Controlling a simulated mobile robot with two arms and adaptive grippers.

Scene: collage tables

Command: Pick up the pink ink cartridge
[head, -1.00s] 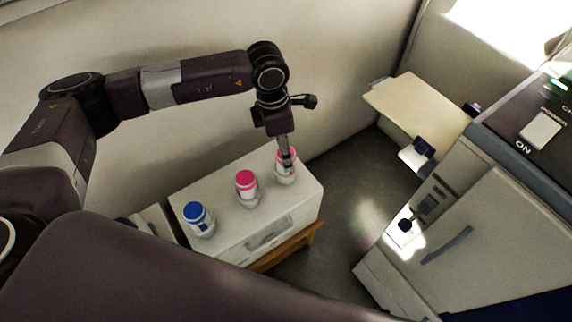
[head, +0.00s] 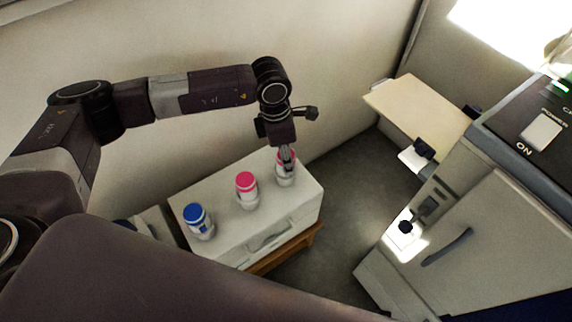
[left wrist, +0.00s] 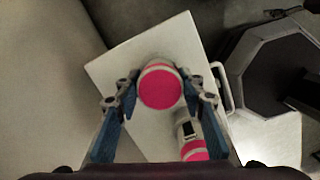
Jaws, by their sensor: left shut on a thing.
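A pink-capped white ink cartridge (head: 279,179) is at the far right end of the white drawer cabinet's top. My left gripper (head: 287,166) comes down on it from above. In the left wrist view its pink cap (left wrist: 160,88) is between the two fingers, and the left gripper (left wrist: 160,94) is shut on it. The cartridge is upright; I cannot tell whether its base touches the cabinet. A second pink-capped cartridge (head: 246,188) stands in the middle of the row and also shows in the left wrist view (left wrist: 193,150). My right gripper is not in view.
A blue-capped cartridge (head: 197,221) stands at the left end of the white cabinet (head: 225,245). The wall is close behind. A large grey machine (head: 490,230) with a pale side tray (head: 415,105) stands to the right, with open floor (head: 350,185) between.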

